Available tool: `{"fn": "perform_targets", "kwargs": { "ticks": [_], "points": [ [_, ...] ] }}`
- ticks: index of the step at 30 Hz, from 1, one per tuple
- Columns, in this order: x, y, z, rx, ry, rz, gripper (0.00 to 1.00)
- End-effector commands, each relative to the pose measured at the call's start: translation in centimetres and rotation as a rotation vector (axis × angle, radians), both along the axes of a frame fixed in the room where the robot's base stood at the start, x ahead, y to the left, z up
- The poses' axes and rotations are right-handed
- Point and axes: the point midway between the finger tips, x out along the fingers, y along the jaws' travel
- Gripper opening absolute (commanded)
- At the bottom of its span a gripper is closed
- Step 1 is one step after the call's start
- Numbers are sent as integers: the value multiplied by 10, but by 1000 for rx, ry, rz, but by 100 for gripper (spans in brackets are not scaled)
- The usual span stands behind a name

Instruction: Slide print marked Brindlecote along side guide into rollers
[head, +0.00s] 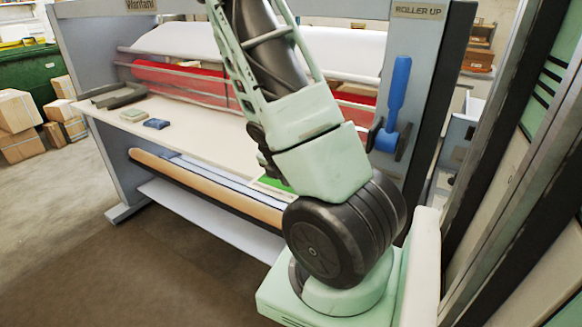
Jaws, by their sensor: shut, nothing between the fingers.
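The laminator's red rollers (180,82) run across the machine behind a pale feed table (195,128), with a thin metal bar in front of them. A dark grey angled piece (118,95), which may be the side guide, lies at the table's left end. A small green patch (274,183) shows on the table beside my arm and is mostly hidden by it. I cannot tell whether it is the Brindlecote print, and no such marking is legible. My arm rises across the middle of the view and leaves at the top. My gripper is not visible.
Two small folded pads, one greenish (134,115) and one dark blue (156,124), lie on the table's left part. A blue lever (395,105) stands on the right end frame under a "ROLLER UP" label (419,12). Cardboard boxes (17,112) stand at left.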

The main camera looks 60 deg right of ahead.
Motion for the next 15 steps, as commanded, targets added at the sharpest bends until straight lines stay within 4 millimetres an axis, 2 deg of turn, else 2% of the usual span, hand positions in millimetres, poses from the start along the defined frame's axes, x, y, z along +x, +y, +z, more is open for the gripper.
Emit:
{"fn": "perform_targets", "kwargs": {
  "ticks": [10,15],
  "points": [
    [0,0,3,0,-1,0,0],
    [0,0,14,0,-1,0,0]
  ]
}}
